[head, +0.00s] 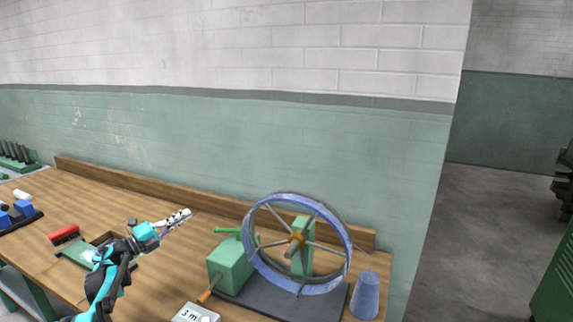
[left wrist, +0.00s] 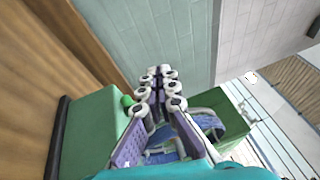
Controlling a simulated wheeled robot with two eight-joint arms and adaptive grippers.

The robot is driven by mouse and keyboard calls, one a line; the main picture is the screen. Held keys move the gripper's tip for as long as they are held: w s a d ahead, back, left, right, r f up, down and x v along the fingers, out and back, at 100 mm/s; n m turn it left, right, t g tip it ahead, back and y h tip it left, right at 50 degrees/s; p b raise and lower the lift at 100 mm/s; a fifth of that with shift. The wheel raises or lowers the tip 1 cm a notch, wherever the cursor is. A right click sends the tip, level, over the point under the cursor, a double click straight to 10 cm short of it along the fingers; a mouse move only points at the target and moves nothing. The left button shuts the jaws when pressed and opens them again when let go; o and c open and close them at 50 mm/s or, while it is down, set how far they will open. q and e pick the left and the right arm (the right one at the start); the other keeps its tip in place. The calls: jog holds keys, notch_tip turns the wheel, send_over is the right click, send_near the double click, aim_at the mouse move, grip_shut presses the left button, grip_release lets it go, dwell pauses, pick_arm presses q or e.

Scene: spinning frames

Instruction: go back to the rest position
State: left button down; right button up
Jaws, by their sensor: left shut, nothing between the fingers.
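My left gripper (head: 182,217) is over the wooden bench, left of the spinning wheel, with its fingers shut and empty. In the left wrist view its fingers (left wrist: 160,88) lie close together, with the wheel machine behind them. The spinning wheel (head: 345,250) has a blue rim and stands on a dark base with green blocks. A green block also shows in the left wrist view (left wrist: 88,130). The gripper appears apart from the machine. My right gripper is not in view.
The wooden bench (head: 150,265) runs along the wall. A blue-grey cone (head: 367,295) stands right of the wheel, and a small box marked "3 m" (head: 195,314) is in front. A red brush (head: 64,234) and a green tray (head: 75,252) lie left. Open floor (head: 470,230) is at right.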

pick_arm(q)
jog(key=d+r+n+t+y, duration=0.3)
jog(key=r+n+t+y, duration=0.5)
jog(key=r, duration=0.7)
jog(key=s+r+n+g+y, duration=0.2)
jog(key=s+n+g+y, duration=0.1)
jog(key=s+n+y, duration=0.65)
jog(key=s+d+f+n+g+h, duration=0.1)
jog(key=s+d+f+n+g, duration=0.2)
jog(key=s+f, duration=0.7)
jog(key=s+d+f+n+g+h, duration=0.1)
jog(key=s+d+f+n+g, duration=0.3)
jog(key=s+d+f, duration=0.4)
jog(key=s+d+f+n+g+h, duration=0.2)
jog(key=s+d+f+g, duration=0.3)
jog(key=s+f, duration=0.7)
jog(key=s+d+n, duration=0.1)
jog(key=s, duration=0.3)
jog(key=shift+d+f+g, duration=0.15)
jog(key=shift+f+g, duration=0.05)
jog(key=shift+g, duration=0.1)
